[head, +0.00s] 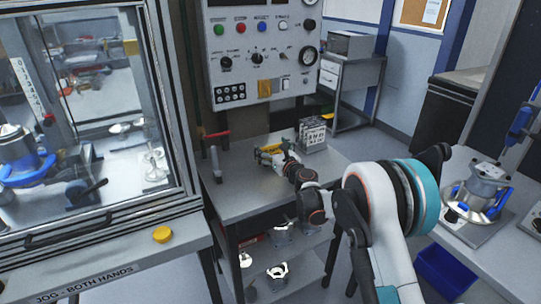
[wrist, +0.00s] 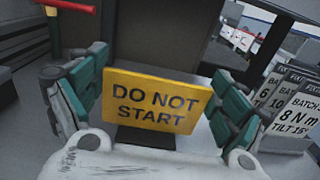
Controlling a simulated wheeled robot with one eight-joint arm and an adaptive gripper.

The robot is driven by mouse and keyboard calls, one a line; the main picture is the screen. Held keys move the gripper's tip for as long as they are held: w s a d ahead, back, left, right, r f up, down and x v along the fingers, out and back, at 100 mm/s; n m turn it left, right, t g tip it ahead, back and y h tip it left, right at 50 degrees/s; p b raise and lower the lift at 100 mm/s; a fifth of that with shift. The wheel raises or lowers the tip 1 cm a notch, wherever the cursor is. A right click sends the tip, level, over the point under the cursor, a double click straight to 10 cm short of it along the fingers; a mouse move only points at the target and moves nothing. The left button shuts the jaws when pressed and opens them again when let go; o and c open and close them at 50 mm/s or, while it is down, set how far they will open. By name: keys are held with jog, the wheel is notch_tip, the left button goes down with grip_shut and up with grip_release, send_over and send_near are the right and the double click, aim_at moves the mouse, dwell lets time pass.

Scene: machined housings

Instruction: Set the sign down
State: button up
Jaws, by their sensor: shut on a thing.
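The sign (wrist: 157,101) is a yellow plate reading "DO NOT START", nearly upright and slightly tilted in the wrist view. My gripper (wrist: 155,92) has its teal-padded fingers at the sign's left and right edges and is shut on it. A dark foot or block shows just below the sign; I cannot tell whether it touches the table. In the head view my gripper (head: 272,153) is low over the grey table (head: 235,195), and the sign is mostly hidden by the fingers.
Printed batch cards (wrist: 297,108) stand close right of my gripper; they also show in the head view (head: 312,133). A red-handled lever (head: 216,134) stands at the table's left. A control panel (head: 262,50) rises behind. The table's front left is bare.

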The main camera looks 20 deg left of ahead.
jog(key=shift+f, duration=1.25)
jog(key=shift+f+b, duration=0.15)
jog(key=shift+b, duration=0.2)
jog(key=o, duration=0.8)
